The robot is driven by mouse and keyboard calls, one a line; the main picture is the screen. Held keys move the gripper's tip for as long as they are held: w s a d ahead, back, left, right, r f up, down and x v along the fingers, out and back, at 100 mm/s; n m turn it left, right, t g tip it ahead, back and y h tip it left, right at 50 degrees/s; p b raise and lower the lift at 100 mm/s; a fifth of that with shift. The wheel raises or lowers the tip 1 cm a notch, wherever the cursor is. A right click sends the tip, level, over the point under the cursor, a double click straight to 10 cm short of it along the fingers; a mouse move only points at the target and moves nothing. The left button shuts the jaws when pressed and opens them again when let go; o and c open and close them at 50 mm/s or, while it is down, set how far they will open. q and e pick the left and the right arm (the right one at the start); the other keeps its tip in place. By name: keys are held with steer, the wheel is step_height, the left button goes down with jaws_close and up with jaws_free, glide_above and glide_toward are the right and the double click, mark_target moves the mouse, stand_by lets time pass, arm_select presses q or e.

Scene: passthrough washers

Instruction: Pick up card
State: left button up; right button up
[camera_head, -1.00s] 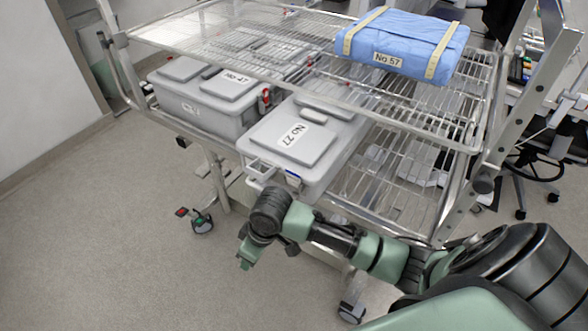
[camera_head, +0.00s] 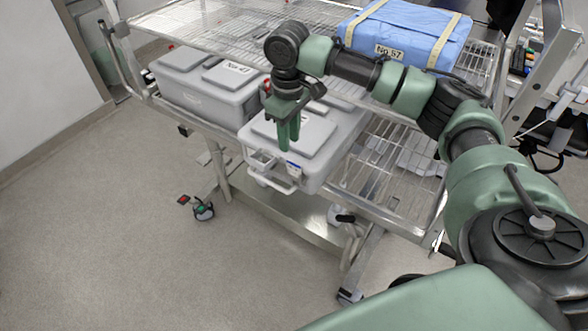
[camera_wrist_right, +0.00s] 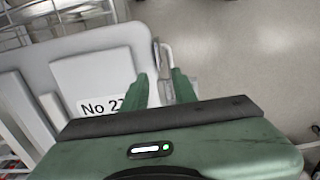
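A small white card with a blue edge (camera_head: 294,169) sits at the front face of the grey lidded box (camera_head: 327,160), beside its front handle (camera_head: 268,176). The box's lid label "No 27" shows in the wrist view (camera_wrist_right: 99,106). My right gripper (camera_head: 289,148) points down over the front part of this box, above and behind the card in the head view. In the wrist view its two fingers (camera_wrist_right: 160,84) are apart with nothing between them, over the box's front edge. The card cannot be made out clearly there. My left gripper is not in view.
The box stands on the lower shelf of a wire cart; the upper wire shelf (camera_head: 215,28) carries a blue wrapped bundle (camera_head: 405,30). Another grey box (camera_head: 205,88) stands to the left. Open floor (camera_head: 110,230) lies in front.

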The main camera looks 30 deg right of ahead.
mark_target(292, 162)
steer(key=f+p, duration=0.1)
steer(key=f, duration=0.3)
steer(key=f+p, duration=0.1)
steer(key=f, duration=0.2)
steer(key=shift+s+d+p, duration=0.25)
steer(key=shift+p, duration=0.1)
steer(key=shift+s+f, duration=0.1)
steer(key=shift+f, duration=0.1)
